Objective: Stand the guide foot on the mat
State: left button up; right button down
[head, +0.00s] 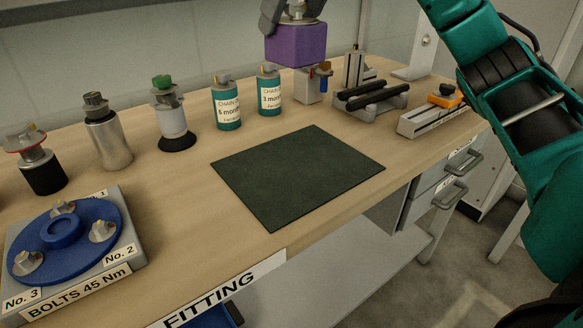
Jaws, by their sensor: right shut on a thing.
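My right gripper (290,14) comes in at the top edge, shut on the small metal top of a purple block (296,44), which seems to be the guide foot. The block hangs roughly upright behind the mat. The dark green mat (296,172) lies flat and bare in the middle of the bench. The upper part of the gripper is cut off by the frame. My left gripper is not in view.
Two teal cans (227,106) (269,92) stand behind the mat. A grey block (311,86) stands below the purple one; contact is unclear. Grey rails (372,100) and an orange-topped fixture (432,118) are right, a blue bolt disc (64,229) left.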

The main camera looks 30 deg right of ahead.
jog(key=shift+m+h, duration=0.4)
jog(key=shift+m, duration=0.2)
jog(key=a+f+b, duration=0.1)
jog(key=f, duration=0.5)
jog(key=w+a+f+b, duration=0.1)
jog(key=f+b, duration=0.1)
jog(key=f, duration=0.5)
jog(key=w+a+f+b, duration=0.1)
jog(key=f, duration=0.5)
jog(key=shift+w+f+b, duration=0.1)
jog(key=shift+f+b, duration=0.2)
jog(key=shift+b, duration=0.1)
jog(key=shift+f, duration=0.1)
